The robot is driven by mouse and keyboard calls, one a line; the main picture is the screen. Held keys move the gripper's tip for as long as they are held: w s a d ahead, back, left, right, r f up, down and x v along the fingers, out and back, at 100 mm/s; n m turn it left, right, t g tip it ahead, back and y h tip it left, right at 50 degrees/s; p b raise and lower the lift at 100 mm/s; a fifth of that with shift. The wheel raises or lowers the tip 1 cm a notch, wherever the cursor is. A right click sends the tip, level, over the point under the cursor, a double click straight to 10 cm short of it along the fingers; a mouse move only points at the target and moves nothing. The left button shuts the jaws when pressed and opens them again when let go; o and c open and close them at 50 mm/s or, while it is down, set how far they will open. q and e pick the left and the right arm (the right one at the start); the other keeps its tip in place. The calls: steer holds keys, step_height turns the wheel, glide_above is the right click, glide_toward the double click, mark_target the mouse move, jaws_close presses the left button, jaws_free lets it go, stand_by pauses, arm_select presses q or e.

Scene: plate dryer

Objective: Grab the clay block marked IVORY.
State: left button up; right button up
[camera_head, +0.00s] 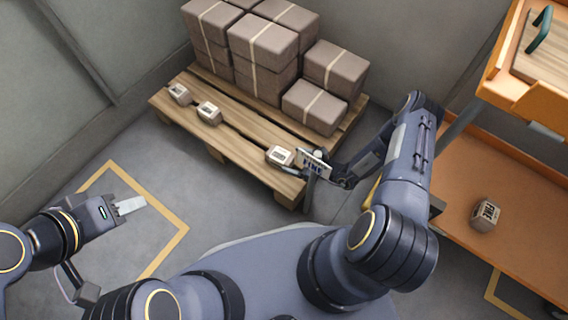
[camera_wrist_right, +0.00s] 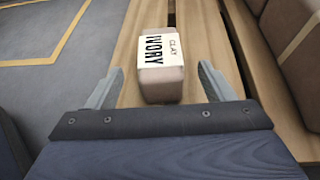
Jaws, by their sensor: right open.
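The clay block marked IVORY (camera_wrist_right: 160,82) is a small greyish block with a cream label reading CLAY IVORY, lying on the pallet slats. My right gripper (camera_wrist_right: 161,68) is open, with one finger on each side of the block and visible gaps between. In the head view, the block at the near end of the pallet (camera_head: 280,156) is just left of my right gripper (camera_head: 308,172); its label is too small to read there. My left gripper (camera_head: 130,205) is over the floor, away from the pallet; its jaw gap is unclear.
Two more small labelled blocks (camera_head: 208,111) (camera_head: 178,93) lie further along the wooden pallet (camera_head: 235,143). Large strapped boxes (camera_head: 264,42) are stacked behind them. A block marked FIRE (camera_head: 485,214) sits on the orange shelf (camera_head: 450,190).

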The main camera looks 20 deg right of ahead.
mark_target(283, 156)
steer(key=b+x, duration=0.2)
steer(key=x, duration=0.4)
steer(key=shift+w+a+f, duration=0.1)
steer(key=shift+a, duration=0.05)
steer(key=shift+w+a, duration=0.25)
steer(key=shift+w, duration=0.05)
steer(key=c, duration=1.5)
